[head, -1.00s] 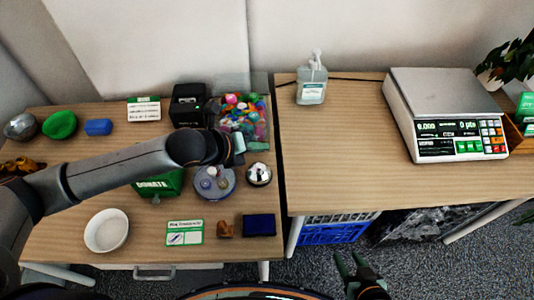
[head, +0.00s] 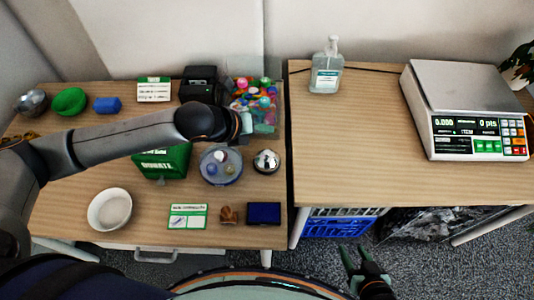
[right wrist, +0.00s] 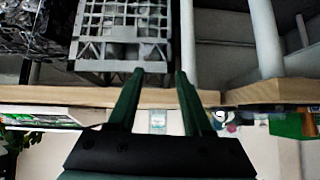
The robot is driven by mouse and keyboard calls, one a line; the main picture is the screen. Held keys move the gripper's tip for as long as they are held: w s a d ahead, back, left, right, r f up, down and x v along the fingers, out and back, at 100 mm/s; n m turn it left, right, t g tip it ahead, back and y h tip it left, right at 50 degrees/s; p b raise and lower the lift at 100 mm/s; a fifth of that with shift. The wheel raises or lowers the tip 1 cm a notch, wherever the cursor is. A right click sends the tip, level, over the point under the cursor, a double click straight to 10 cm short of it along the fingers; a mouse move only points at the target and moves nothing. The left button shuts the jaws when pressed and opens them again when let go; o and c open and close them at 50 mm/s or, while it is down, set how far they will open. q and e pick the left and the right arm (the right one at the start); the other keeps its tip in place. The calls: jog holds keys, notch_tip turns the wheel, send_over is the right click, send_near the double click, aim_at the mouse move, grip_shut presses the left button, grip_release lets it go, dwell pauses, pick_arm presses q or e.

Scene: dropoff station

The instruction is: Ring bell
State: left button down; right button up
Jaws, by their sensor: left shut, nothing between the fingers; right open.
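The bell (head: 266,161) is a shiny silver dome on the left table, near that table's right edge, in the head view. My left gripper (head: 246,123) reaches in from the left and is shut and empty. It shows above and slightly left of the bell in the picture, apart from it. Its height over the table is hard to tell. My right gripper (head: 358,258) is open and empty, low in front of the right table. Its two dark green fingers also show spread apart in the right wrist view (right wrist: 156,88).
Close to the bell are a round tray (head: 207,179), a bin of colourful items (head: 273,120), a green donation box (head: 160,162) and a dark blue pad (head: 264,213). A white bowl (head: 109,209) stands front left. The right table holds a sanitizer bottle (head: 326,76) and scale (head: 470,145).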

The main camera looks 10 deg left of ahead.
pick_arm(q)
jog(key=b, duration=0.5)
send_over(267, 152)
jog(key=s, duration=0.1)
jog(key=f, duration=0.4)
jog(key=shift+a+f, duration=0.25)
jog(key=shift+f, duration=0.4)
jog(key=shift+f+b, duration=0.3)
jog(key=shift+f, duration=0.55)
jog(key=shift+s+f, duration=0.1)
jog(key=shift+f, duration=0.05)
